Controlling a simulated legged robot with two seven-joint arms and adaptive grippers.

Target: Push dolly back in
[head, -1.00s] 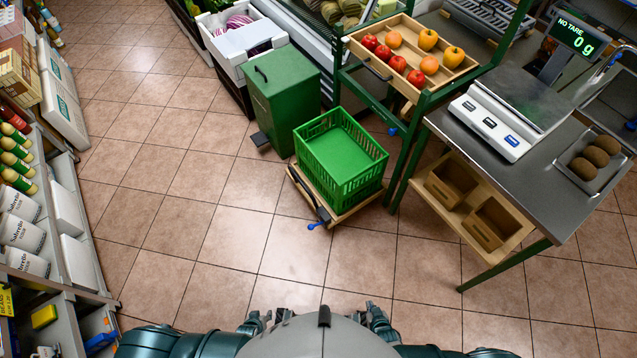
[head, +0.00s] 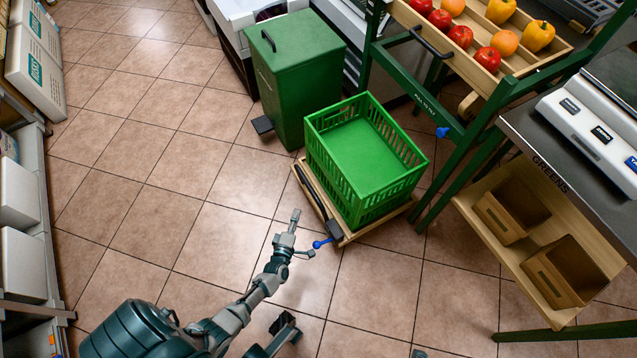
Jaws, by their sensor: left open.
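The dolly (head: 372,229) is a low wooden platform on the tiled floor, with a dark bar (head: 312,198) along its left edge and a blue lever (head: 322,243) at its near left corner. A green plastic crate (head: 372,205), empty, stands on it and hides most of its top. The dolly sits turned at an angle, its near part out from the green rack frame. My left gripper (head: 302,235) is open and empty, its fingers spread, just left of the blue lever. Contact with the dolly cannot be told. My right gripper is not clearly seen.
A green pedal bin (head: 297,85) stands behind the crate. A produce rack (head: 437,104) holds a fruit tray (head: 480,60). A counter (head: 537,135) with a low wooden shelf (head: 470,203) is on the right. White shelving lines the left. The floor between is clear.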

